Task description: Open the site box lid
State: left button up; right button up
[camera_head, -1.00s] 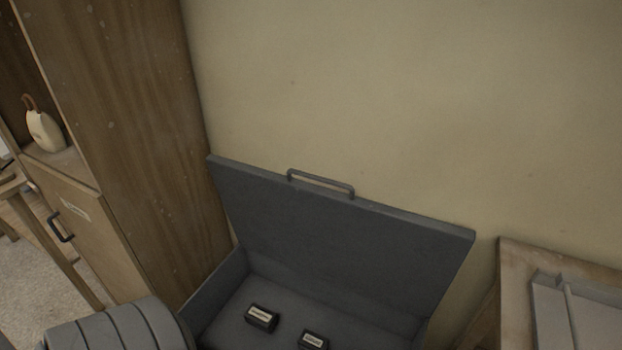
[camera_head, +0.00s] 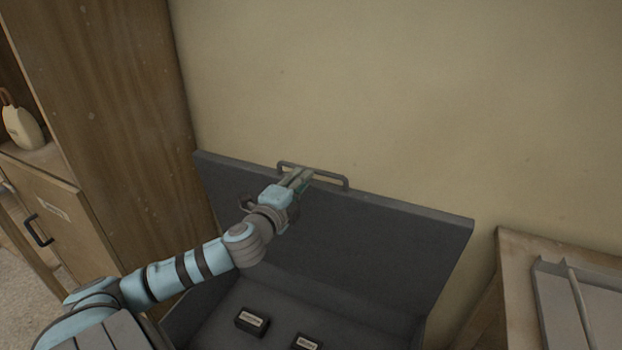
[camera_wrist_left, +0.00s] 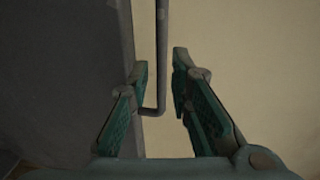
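The grey site box (camera_head: 205,308) stands against the wall with its lid (camera_head: 380,235) raised and tilted back. A bar handle (camera_head: 335,180) sits on the lid's upper edge. My left gripper (camera_head: 302,175) is at this handle. In the left wrist view, the handle (camera_wrist_left: 161,50) runs between the two green-padded fingers of the left gripper (camera_wrist_left: 160,90), with a gap showing on the right, so the gripper is open around it. I cannot tell whether the left finger touches the bar. My right gripper is out of view.
Two small dark labelled packs (camera_head: 252,321) lie in the box. A wooden cabinet (camera_head: 110,110) with a door handle stands close on the left. A wooden table (camera_head: 515,280) with a grey tray (camera_head: 550,310) stands on the right. The plain wall is close behind the lid.

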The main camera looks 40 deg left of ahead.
pick_arm(q)
jog(key=x, duration=0.6)
jog(key=shift+w+d, duration=0.1)
jog(key=shift+w, duration=0.05)
grip_shut()
